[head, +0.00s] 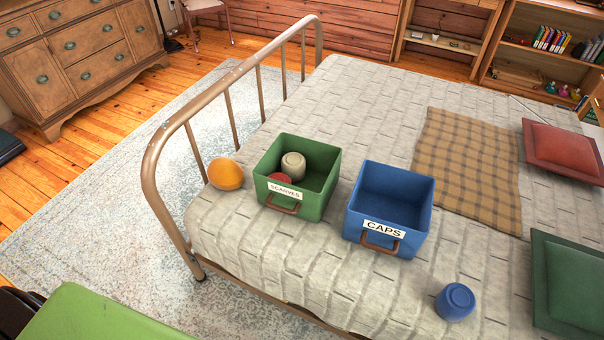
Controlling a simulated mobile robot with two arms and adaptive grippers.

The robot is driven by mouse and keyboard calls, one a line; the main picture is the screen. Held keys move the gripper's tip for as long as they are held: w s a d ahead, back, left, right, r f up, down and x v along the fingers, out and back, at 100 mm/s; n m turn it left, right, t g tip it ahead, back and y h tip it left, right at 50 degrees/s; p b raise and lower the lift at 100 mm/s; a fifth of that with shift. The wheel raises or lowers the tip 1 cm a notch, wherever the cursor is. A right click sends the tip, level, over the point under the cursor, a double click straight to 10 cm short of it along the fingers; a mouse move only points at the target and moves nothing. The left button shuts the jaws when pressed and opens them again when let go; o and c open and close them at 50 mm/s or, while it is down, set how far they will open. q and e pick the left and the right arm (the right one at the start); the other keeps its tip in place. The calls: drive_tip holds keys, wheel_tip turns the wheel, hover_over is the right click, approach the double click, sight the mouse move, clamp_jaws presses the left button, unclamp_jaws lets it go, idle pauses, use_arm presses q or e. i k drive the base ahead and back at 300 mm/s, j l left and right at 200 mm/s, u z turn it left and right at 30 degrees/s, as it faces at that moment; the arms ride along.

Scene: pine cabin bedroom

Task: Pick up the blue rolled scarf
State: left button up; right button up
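The blue rolled scarf (455,302) lies on the bed near its front edge, at the lower right of the head view. It is a short, thick blue roll, apart from everything else. Neither of my grippers is in view.
An orange rounded item (225,174) sits left of the green box by the metal bed rail (157,150). A checked blanket (468,160), a red cushion (563,150) and a green cushion (566,285) lie to the right. Bare bedspread surrounds the scarf.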

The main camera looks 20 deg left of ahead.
sight(456, 301)
drive_tip(key=z, duration=0.95)
